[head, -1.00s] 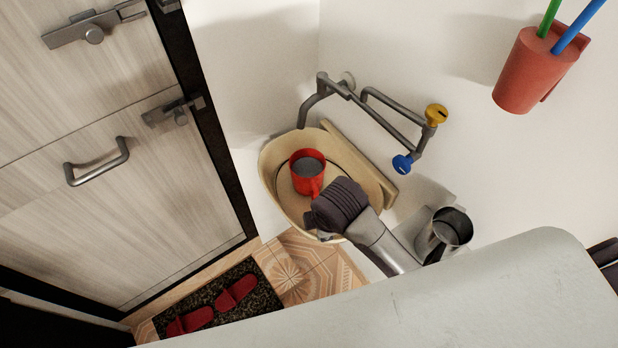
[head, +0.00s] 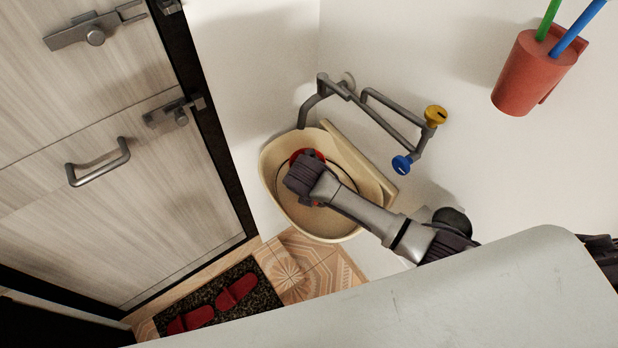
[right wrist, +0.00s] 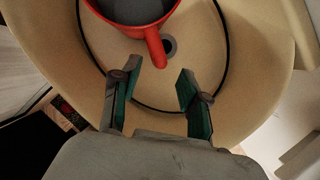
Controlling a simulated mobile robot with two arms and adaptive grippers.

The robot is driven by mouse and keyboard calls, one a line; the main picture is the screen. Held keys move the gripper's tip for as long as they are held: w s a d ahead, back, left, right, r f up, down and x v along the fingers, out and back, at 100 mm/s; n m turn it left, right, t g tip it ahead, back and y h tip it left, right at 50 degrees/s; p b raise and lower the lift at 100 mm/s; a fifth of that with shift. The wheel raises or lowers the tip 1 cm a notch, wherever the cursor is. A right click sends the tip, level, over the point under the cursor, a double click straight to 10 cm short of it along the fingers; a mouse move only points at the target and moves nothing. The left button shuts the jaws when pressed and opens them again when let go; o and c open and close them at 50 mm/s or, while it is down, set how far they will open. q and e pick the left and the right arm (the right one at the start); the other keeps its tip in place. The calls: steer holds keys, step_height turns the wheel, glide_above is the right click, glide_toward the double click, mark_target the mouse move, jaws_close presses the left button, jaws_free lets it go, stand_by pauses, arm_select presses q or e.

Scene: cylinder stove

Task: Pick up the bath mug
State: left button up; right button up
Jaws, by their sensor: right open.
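The red mug (head: 314,154) sits in the beige basin and is mostly hidden under my right gripper (head: 302,174) in the head view. In the right wrist view the mug (right wrist: 128,28) is at the top, cut by the frame edge, with grey inside. Its red handle points down toward the gap between the fingers. My right gripper (right wrist: 155,86) is open and empty, its fingers apart on either side of the handle's line, just short of the handle in the picture. My left gripper is not in view.
The beige basin (head: 273,185) surrounds the mug, with a drain hole (right wrist: 169,46) by the handle. A grey tap with yellow and blue knobs (head: 402,164) hangs above. A red holder (head: 530,75) is on the wall. A grey edge (head: 420,305) fills the lower front.

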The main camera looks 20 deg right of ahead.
steer(key=shift+p+x, duration=0.45)
steer(key=shift+x, duration=2.35)
steer(key=shift+s+f, duration=0.1)
jaws_close()
steer(key=shift+a, duration=0.1)
